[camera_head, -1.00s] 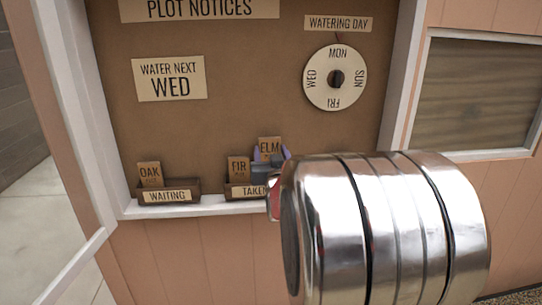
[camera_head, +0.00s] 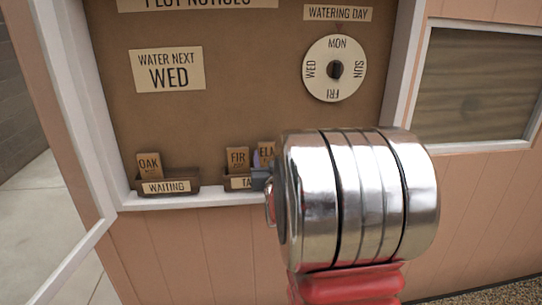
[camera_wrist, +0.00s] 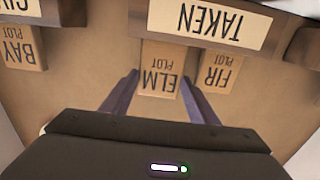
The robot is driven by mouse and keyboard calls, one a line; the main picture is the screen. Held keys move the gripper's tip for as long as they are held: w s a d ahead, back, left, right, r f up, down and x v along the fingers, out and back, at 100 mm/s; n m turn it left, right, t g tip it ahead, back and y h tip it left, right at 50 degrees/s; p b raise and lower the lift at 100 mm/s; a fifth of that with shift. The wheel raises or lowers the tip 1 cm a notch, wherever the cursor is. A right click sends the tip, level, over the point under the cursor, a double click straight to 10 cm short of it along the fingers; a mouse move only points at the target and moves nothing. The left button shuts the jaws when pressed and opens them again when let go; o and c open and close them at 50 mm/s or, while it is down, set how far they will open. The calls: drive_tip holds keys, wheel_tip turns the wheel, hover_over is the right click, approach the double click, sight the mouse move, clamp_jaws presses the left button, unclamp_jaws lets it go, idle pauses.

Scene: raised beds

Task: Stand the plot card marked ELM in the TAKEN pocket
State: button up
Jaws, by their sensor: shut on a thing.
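The ELM card (camera_head: 267,152) is a tan card with dark letters. It stands upright beside the FIR card (camera_head: 237,158), its top about level with FIR's. The TAKEN pocket (camera_head: 230,184) is a brown tray on the board's ledge, partly hidden by my arm. In the wrist view, which is upside down, my gripper (camera_wrist: 160,82) is shut on the ELM card (camera_wrist: 162,72) by its side edges. The card's lower end passes behind the front of the TAKEN pocket (camera_wrist: 268,38). I cannot see whether it touches the pocket floor.
The WAITING pocket (camera_head: 190,187) holds the OAK card (camera_head: 149,166) to the left. A BAY card (camera_wrist: 20,50) stands in another pocket in the wrist view. A WATER NEXT WED sign (camera_head: 168,69) and a watering-day dial (camera_head: 335,68) are on the board above.

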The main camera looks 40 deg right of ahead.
drive_tip(key=o, duration=1.1)
drive_tip(key=shift+s+a, duration=0.1)
